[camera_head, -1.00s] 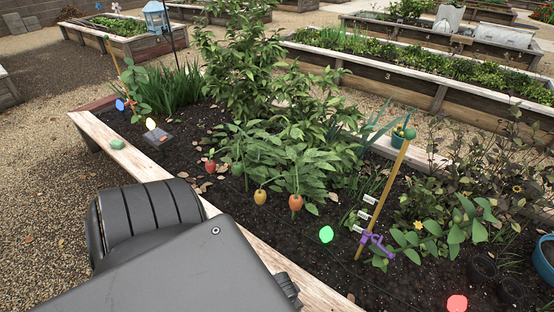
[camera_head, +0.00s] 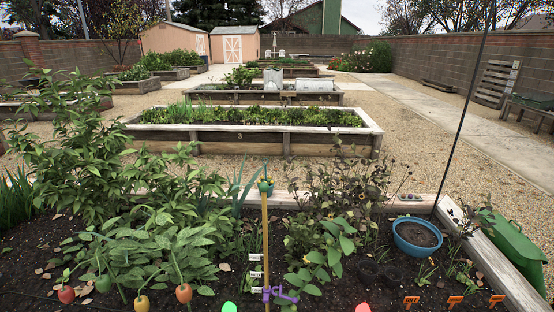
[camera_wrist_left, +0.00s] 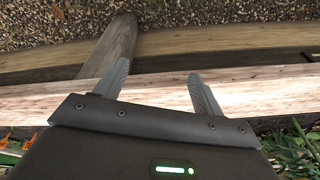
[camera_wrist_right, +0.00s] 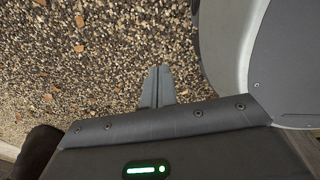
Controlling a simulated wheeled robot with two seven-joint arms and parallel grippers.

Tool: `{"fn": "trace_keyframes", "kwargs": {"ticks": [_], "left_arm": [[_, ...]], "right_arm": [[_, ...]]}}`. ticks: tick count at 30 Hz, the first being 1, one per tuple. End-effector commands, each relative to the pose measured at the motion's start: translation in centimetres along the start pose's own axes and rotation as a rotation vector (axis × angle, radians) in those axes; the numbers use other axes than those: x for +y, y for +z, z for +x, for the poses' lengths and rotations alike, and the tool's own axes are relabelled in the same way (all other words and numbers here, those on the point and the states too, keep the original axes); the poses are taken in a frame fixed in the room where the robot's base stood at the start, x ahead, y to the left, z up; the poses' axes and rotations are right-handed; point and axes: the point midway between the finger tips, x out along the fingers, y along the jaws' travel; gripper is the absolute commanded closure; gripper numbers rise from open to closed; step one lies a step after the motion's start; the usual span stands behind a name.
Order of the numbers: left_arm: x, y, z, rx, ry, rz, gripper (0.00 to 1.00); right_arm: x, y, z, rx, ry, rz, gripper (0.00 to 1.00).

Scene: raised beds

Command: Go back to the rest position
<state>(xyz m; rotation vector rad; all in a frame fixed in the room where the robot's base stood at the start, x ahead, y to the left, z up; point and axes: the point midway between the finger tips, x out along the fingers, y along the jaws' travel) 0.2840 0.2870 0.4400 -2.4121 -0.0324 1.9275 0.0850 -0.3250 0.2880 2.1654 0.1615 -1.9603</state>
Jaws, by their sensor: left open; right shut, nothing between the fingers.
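My left gripper (camera_wrist_left: 152,82) shows in the left wrist view with its two fingers spread apart and nothing between them. It is above the pale wooden edge board (camera_wrist_left: 262,86) of a raised bed. My right gripper (camera_wrist_right: 158,80) shows in the right wrist view with its fingers together and empty, above gravel (camera_wrist_right: 100,60). Neither gripper shows in the head view.
The bed in front holds pepper plants (camera_head: 150,245), a yellow stake (camera_head: 265,240) with a purple clip (camera_head: 280,295), and a blue pot (camera_head: 416,237). A green bin (camera_head: 512,250) stands outside at right. Farther raised beds (camera_head: 250,135) stand on gravel.

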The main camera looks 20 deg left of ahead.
Motion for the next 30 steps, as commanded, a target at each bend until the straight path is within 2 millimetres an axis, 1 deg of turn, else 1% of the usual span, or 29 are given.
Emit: {"fn": "trace_keyframes", "kwargs": {"ticks": [2,4,5,7,8,9,11,12,13,15,18,21,23,25,30], "left_arm": [[0.1,0.0,0.1,-0.001,0.001,0.002,0.31],[0.2,0.6,0.6,-0.007,0.002,0.007,0.31],[0.2,1.1,0.9,-0.012,0.002,0.011,0.31],[0.4,3.0,2.3,-0.026,0.006,0.028,0.31],[0.5,4.1,3.1,-0.035,0.009,0.038,0.31],[0.7,5.9,4.1,-0.046,0.013,0.052,0.31],[0.8,8.8,5.6,-0.062,0.019,0.078,0.31],[0.9,10.8,6.4,-0.072,0.023,0.093,0.31],[1.0,12.2,6.9,-0.078,0.027,0.105,0.31],[1.1,15.5,7.8,-0.093,0.034,0.133,0.31],[1.1,19.4,8.4,-0.109,0.041,0.164,0.31],[1.0,22.0,8.5,-0.119,0.047,0.184,0.31],[1.0,22.9,8.5,-0.121,0.049,0.191,0.31],[0.9,23.4,8.5,-0.121,0.050,0.196,0.31],[1.0,23.5,8.6,-0.121,0.051,0.197,0.31]], "right_arm": [[0.0,0.0,0.0,0.000,0.000,0.000,1.00],[-0.1,0.0,-0.1,0.000,-0.001,0.000,1.00],[-0.1,0.0,-0.2,0.000,-0.001,0.001,1.00],[-0.3,-0.1,-0.5,0.001,-0.004,0.002,1.00],[-0.4,-0.1,-0.6,0.001,-0.006,0.002,1.00],[-0.6,-0.1,-0.8,0.001,-0.008,0.003,1.00],[-0.8,-0.2,-1.1,0.003,-0.013,0.004,1.00],[-1.0,-0.2,-1.3,0.004,-0.016,0.004,1.00],[-1.2,-0.2,-1.4,0.004,-0.018,0.005,1.00],[-1.6,0.0,-1.6,0.002,-0.025,0.007,1.00],[-2.6,0.1,-1.9,0.001,-0.037,0.011,1.00],[-3.7,0.1,-2.0,0.000,-0.050,0.015,1.00],[-4.0,0.2,-2.0,-0.002,-0.055,0.015,1.00],[-4.2,0.3,-2.0,-0.004,-0.057,0.015,1.00],[-4.1,0.4,-2.0,-0.006,-0.056,0.015,1.00]]}}
